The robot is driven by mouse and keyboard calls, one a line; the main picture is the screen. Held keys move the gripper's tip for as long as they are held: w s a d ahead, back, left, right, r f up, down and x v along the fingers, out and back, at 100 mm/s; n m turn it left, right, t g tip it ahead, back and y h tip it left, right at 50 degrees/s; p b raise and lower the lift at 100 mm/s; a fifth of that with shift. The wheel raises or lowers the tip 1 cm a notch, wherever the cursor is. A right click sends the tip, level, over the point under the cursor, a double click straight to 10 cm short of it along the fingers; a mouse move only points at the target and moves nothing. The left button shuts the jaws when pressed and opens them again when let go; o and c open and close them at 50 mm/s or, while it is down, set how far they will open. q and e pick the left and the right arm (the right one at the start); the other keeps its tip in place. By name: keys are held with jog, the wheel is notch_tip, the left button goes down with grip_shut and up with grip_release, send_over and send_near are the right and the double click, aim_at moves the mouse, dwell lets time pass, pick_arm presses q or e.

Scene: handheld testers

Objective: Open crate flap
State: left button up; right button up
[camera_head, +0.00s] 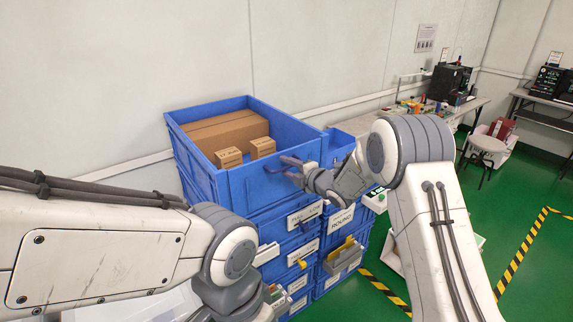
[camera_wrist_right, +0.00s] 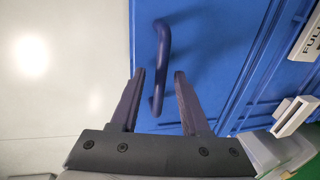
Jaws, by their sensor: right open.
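A large open-topped blue crate (camera_head: 240,185) sits on a stack of blue bins in the head view. The crate's front flap (camera_head: 262,183) stands upright, closed against the crate. A dark blue bar handle (camera_wrist_right: 163,40) on the blue panel shows in the right wrist view. My right gripper (camera_wrist_right: 160,73) is open, with one finger on each side of the handle's lower part. In the head view the right gripper (camera_head: 290,167) is at the front flap. I cannot tell whether the fingers touch the handle. My left arm shows, but its gripper does not.
Cardboard boxes (camera_head: 229,157) lie inside the crate. Labelled blue bins (camera_head: 338,240) with small parts stand below and to the right. A workbench (camera_head: 455,108) and a stool (camera_head: 487,145) stand farther back. Green floor with striped tape is open at the right.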

jog(key=shift+w+a+f, duration=0.1)
jog(key=shift+w+a, duration=0.05)
jog(key=shift+w, duration=0.05)
grip_shut()
dwell(1.4)
